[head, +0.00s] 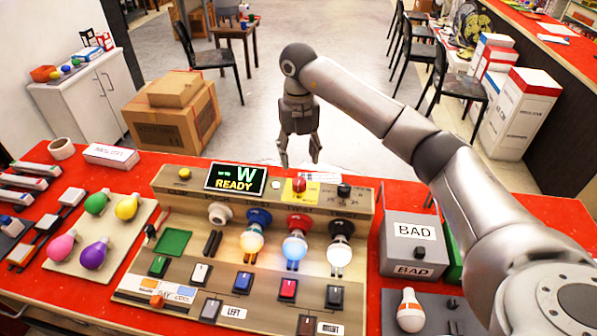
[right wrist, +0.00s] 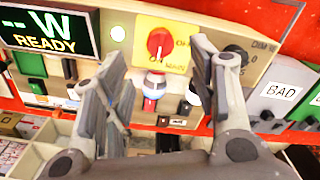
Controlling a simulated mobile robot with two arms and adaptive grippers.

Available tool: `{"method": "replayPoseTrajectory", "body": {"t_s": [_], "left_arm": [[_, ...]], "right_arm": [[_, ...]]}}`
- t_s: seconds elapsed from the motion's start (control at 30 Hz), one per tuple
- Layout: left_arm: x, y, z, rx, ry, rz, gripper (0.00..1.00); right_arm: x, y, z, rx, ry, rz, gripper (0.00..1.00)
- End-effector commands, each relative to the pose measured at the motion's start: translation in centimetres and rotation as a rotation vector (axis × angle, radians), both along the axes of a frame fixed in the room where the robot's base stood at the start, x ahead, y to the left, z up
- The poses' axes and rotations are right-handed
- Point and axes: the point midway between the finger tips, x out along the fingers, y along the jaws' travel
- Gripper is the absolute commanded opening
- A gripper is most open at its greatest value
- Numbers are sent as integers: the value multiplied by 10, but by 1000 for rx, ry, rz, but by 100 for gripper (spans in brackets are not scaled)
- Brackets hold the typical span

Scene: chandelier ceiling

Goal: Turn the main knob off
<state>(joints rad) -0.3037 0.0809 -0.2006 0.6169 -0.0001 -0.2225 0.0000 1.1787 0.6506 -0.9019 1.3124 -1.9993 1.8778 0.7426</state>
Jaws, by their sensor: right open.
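The main knob is a red rotary knob (head: 299,186) on a yellow plate at the back of the test panel (head: 180,202). In the right wrist view the red knob (right wrist: 160,43) shows upright between the fingers, with lettering beside it. My right gripper (head: 300,163) is open and empty, pointing down just behind and above the knob in the head view. In the wrist view its fingertips (right wrist: 158,55) are on either side of the knob; I cannot tell whether they touch it. My left gripper is not in view.
A display (head: 236,178) reads "-- W READY". A black dimmer knob (head: 344,190) is close right of the main knob. Several bulbs hang in front, including one in a red socket (head: 295,245). A grey BAD box (head: 413,245) stands right. Loose coloured bulbs (head: 97,203) lie left.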

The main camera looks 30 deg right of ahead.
Motion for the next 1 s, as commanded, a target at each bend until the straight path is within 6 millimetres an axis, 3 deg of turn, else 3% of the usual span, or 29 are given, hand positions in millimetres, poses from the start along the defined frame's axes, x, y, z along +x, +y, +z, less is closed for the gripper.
{"method": "replayPoseTrajectory", "body": {"t_s": [0.23, 0.43, 0.6, 0.83, 1.0], "left_arm": [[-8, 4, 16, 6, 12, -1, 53], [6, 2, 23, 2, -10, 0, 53], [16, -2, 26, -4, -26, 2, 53], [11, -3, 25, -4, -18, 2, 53], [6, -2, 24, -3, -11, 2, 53]], "right_arm": [[-1, 0, -48, 2, 6, -1, 53], [-1, 0, -76, 3, 3, -1, 53], [0, 0, -86, 2, 0, 1, 53], [0, 0, -87, 2, 0, 1, 53], [0, 0, -86, 3, 0, 0, 34]]}}
